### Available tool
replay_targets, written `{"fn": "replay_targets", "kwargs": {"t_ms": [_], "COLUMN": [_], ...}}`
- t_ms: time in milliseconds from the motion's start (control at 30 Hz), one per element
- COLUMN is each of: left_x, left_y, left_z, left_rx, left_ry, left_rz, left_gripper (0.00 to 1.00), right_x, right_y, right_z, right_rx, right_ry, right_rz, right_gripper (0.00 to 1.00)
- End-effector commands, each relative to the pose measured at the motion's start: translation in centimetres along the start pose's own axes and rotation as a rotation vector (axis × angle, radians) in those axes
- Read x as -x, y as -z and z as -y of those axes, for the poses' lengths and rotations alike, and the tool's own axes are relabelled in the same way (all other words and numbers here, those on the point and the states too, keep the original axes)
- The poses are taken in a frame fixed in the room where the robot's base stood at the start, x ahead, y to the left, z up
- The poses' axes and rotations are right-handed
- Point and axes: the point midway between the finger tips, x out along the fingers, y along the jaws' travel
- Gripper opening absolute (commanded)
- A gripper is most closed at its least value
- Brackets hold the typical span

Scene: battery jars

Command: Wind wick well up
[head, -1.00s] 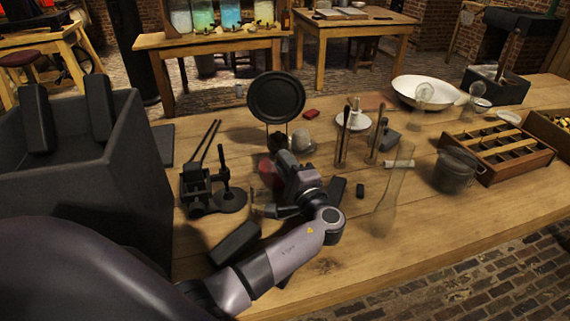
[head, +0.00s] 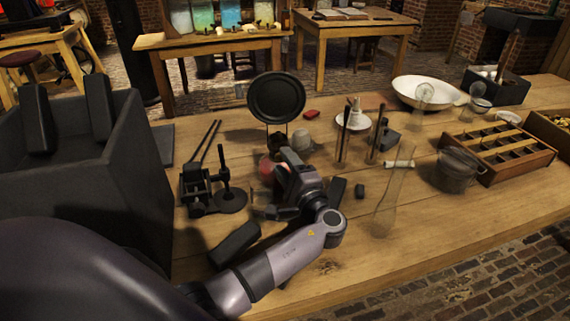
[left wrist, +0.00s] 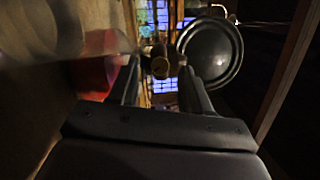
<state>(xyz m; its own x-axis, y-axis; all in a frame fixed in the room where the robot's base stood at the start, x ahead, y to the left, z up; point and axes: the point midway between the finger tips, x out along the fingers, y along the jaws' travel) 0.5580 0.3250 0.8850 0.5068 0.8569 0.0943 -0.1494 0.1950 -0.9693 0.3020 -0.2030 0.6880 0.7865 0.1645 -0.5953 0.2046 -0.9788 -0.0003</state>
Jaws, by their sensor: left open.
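The oil lamp has a red glass font (head: 267,168), with a black round reflector (head: 276,98) standing above and behind it. In the left wrist view the red font (left wrist: 98,75) is at the left, a small brass knob (left wrist: 160,65) is in the middle, and the reflector (left wrist: 211,53) is at the right. My left gripper (head: 276,182) is at the lamp's near right side. In the left wrist view my left gripper (left wrist: 160,88) is open. The knob shows in the gap between its fingers, with space on both sides. The wick is not visible. My right gripper is not in view.
A black stand (head: 197,188) is left of the lamp. A large dark box (head: 130,180) fills the left. The front right table is clear.

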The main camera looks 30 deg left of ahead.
Motion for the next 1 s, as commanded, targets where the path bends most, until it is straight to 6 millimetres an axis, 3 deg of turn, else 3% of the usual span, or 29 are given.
{"fn": "replay_targets", "kwargs": {"t_ms": [400, 1000], "left_x": [6.1, 6.7], "left_y": [0.1, 0.0], "left_z": [-0.1, 0.0], "left_rx": [0.001, 0.000], "left_ry": [-0.002, 0.000], "left_rz": [-0.003, -0.001], "left_gripper": [0.48, 0.48], "right_x": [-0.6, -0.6], "right_y": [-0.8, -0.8], "right_z": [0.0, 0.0], "right_rx": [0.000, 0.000], "right_ry": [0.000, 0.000], "right_rz": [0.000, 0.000], "right_gripper": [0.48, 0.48]}}
